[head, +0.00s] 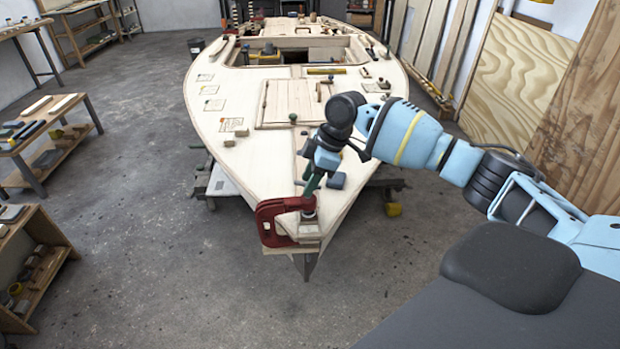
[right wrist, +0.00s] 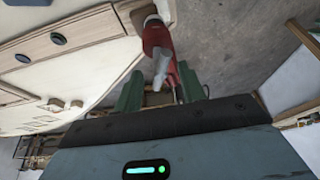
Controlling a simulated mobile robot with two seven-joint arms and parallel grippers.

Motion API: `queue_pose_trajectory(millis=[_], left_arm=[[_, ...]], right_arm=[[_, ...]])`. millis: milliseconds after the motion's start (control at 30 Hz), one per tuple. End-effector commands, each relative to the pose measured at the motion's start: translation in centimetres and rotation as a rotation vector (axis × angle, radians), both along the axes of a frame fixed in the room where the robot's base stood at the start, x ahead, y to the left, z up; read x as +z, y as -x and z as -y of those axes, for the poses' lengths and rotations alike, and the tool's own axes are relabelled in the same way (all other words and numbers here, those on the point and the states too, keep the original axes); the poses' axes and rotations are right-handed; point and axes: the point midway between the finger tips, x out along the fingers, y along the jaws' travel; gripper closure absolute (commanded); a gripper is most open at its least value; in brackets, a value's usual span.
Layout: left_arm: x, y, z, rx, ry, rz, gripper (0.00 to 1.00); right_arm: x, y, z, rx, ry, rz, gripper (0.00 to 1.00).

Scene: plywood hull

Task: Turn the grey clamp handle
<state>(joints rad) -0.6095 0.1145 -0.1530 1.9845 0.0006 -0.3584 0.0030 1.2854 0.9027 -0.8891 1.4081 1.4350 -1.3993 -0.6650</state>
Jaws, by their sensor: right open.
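A red clamp (head: 275,222) sits on the pointed bow of the pale plywood hull (head: 245,135). In the right wrist view the red clamp (right wrist: 157,38) is at the top middle, with its grey handle (right wrist: 162,68) pointing down toward my fingers. My right gripper (head: 309,187) is just above and beside the clamp. In the wrist view its green fingers (right wrist: 160,88) are apart, and the handle's lower end shows in line with the gap between them. I cannot tell whether they touch it. My left gripper is not in view.
Small blocks and a hatch panel (head: 290,100) lie on the deck. A wooden bench (head: 50,128) and a shelf (head: 40,270) stand at the left. Plywood sheets (head: 510,85) lean on the right wall. The floor (head: 150,235) left of the hull is clear.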

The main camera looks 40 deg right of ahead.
Motion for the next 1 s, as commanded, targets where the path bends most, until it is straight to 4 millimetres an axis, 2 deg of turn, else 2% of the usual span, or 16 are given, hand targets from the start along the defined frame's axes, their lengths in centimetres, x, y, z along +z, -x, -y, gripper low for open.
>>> queue_pose_trajectory(millis=[167,467,767,1000], left_arm=[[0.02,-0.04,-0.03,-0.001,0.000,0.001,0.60],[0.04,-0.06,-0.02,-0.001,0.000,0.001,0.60],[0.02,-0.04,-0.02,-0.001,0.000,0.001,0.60],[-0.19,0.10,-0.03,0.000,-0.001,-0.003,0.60]], right_arm=[[0.00,0.00,0.00,0.000,0.000,0.000,0.60],[0.02,0.00,0.02,0.000,0.000,0.000,0.99],[0.02,-0.02,-0.02,0.020,-0.001,-0.002,1.00],[-0.05,-0.14,-0.05,0.135,-0.004,-0.004,1.00]])
